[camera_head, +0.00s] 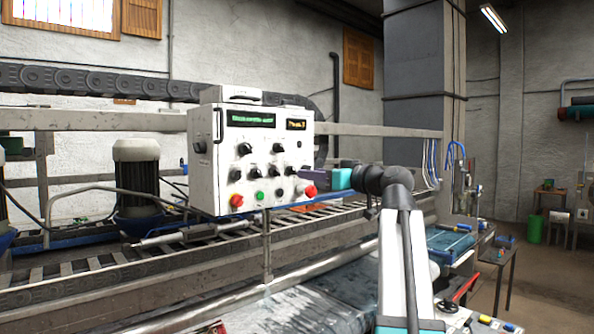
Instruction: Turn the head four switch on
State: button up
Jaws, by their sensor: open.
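A white control panel box (255,125) stands on the machine's rail in the middle of the camera_head view. Its front has several black rotary switches, among them an upper left one (245,149) and an upper right one (278,148). Labels are too small to read, so I cannot tell which is the head four switch.
A red button (237,200) and a green button (260,196) sit low on the panel. A vertical handle (217,126) is on its left. A metal beam (90,121) runs behind the panel. A roller conveyor (110,258) lies below. Open floor shows at far right.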

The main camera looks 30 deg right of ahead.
aim_at(295, 172)
jog(key=w, duration=0.2)
jog(key=w+p, duration=0.1)
jog(key=w, duration=0.2)
jog(key=w+a, duration=0.1)
jog(key=w, duration=0.1)
jog(key=shift+w+p, duration=0.15)
jog(key=shift+p, duration=0.2)
grip_shut()
